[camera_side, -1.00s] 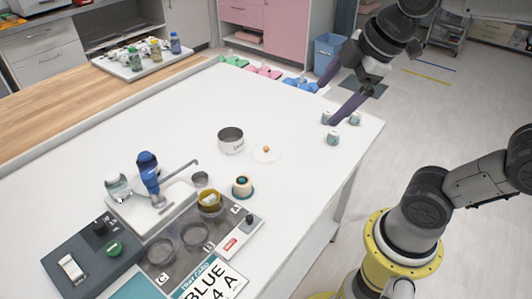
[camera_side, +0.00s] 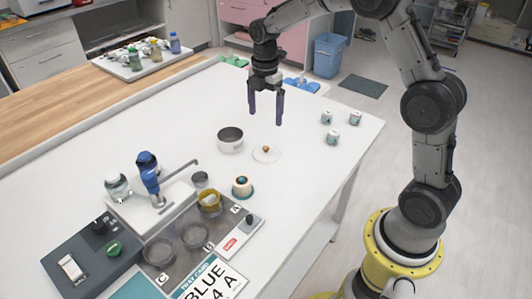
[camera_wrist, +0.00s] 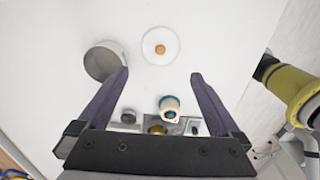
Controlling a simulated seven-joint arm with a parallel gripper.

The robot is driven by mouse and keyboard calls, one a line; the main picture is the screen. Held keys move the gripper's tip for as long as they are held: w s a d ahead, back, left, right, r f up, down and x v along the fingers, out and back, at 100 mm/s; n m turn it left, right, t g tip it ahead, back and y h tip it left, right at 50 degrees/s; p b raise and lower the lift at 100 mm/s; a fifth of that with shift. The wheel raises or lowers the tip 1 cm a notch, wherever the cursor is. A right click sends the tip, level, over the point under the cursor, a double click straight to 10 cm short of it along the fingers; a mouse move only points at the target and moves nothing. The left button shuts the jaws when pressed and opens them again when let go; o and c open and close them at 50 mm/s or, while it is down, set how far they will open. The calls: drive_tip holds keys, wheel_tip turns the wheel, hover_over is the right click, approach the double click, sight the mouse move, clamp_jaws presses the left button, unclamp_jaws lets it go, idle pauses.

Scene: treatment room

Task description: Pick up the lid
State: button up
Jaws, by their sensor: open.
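The lid (camera_side: 272,155) is a flat, pale disc with a small brown knob, lying on the white table. It also shows in the wrist view (camera_wrist: 154,50), beyond my fingertips and near the top middle. My gripper (camera_side: 266,118) is open and empty, pointing down above the table. In the side view its fingertips appear just above the lid and apart from it. A grey metal pot (camera_side: 230,141) stands open just left of the lid; it also shows in the wrist view (camera_wrist: 98,62), near the left finger.
A teal-banded roll (camera_side: 242,187) and a small metal cup (camera_side: 200,179) stand in front of the pot. A dark tray (camera_side: 172,262) with several round dishes lies at the front. Table around the lid is mostly clear.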

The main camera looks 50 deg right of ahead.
sight(267, 148)
wheel_tip(267, 148, down, 13)
idle(0.6)
drive_tip(key=shift+s, duration=0.1)
drive_tip(key=c, duration=1.2)
drive_tip(key=shift+f, duration=0.1)
drive_tip(key=shift+c, duration=0.2)
